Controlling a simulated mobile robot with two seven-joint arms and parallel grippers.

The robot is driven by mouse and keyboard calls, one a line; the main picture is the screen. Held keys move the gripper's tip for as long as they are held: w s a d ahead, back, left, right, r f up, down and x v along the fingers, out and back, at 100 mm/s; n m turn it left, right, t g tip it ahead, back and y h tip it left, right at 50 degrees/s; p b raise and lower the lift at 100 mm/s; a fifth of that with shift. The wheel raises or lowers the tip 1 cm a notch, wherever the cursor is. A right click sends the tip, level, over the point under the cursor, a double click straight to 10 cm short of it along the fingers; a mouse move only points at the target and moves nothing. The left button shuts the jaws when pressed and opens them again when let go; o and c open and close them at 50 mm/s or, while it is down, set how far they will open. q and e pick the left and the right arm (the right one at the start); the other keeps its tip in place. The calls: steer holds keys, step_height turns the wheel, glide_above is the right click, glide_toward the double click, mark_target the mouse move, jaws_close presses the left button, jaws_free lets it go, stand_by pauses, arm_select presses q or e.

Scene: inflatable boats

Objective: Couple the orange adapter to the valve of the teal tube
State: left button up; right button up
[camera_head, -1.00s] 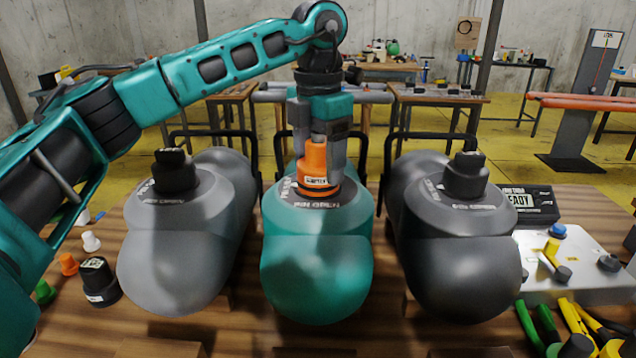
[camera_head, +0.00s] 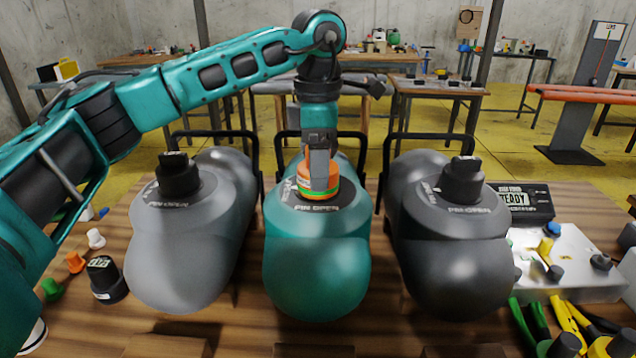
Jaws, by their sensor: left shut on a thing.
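The teal tube (camera_head: 315,260) lies in the middle of the wooden table, between a grey tube and a black tube. The orange adapter (camera_head: 307,186) sits upright on the valve at the top of the teal tube, with a green band showing low around it. My left gripper (camera_head: 320,178) points straight down and is shut on the orange adapter. One finger covers part of the adapter's front, and the other is hidden behind. The valve itself is hidden under the adapter. My right gripper is not in view.
The grey tube (camera_head: 180,260) and black tube (camera_head: 455,260) carry black caps and flank the teal one closely. Small coloured adapters and a black cap (camera_head: 105,280) lie at left. A display reading READY (camera_head: 524,203), a control box (camera_head: 570,258) and pliers (camera_head: 570,325) stand at right.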

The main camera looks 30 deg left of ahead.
arm_select(q)
steer(key=shift+f, duration=0.1)
steer(key=shift+m+p, duration=0.4)
steer(key=shift+m, duration=0.6)
steer(key=shift+a+m, duration=0.1)
steer(key=shift+m, duration=0.9)
steer(key=o, duration=0.9)
steer(key=shift+o, duration=1.2)
steer(key=shift+s, duration=0.1)
steer(key=shift+r, duration=0.3)
